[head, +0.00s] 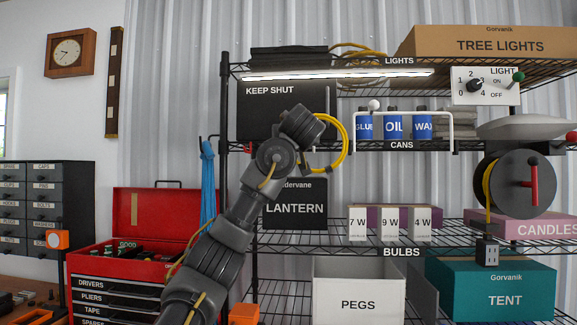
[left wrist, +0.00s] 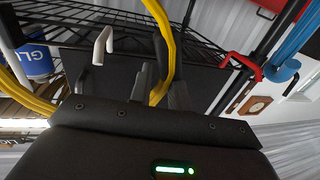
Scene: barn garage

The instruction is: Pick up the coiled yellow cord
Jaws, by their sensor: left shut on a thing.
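The coiled yellow cord (head: 346,150) hangs as an open loop just right of my left wrist, in front of the shelf rack between the top and middle shelves. In the left wrist view the yellow cord (left wrist: 166,40) runs down between the dark fingers of my left gripper (left wrist: 163,88), which is shut on it. More of the loop curves along the left edge of that view. My right gripper is in neither view.
The wire rack holds a black KEEP SHUT box (head: 262,108), blue cans (head: 393,126) behind a white rail (head: 450,130), a LANTERN box (head: 294,205) and a cord reel (head: 520,180). More yellow cord (head: 362,50) lies on top. A red toolbox (head: 150,212) stands left.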

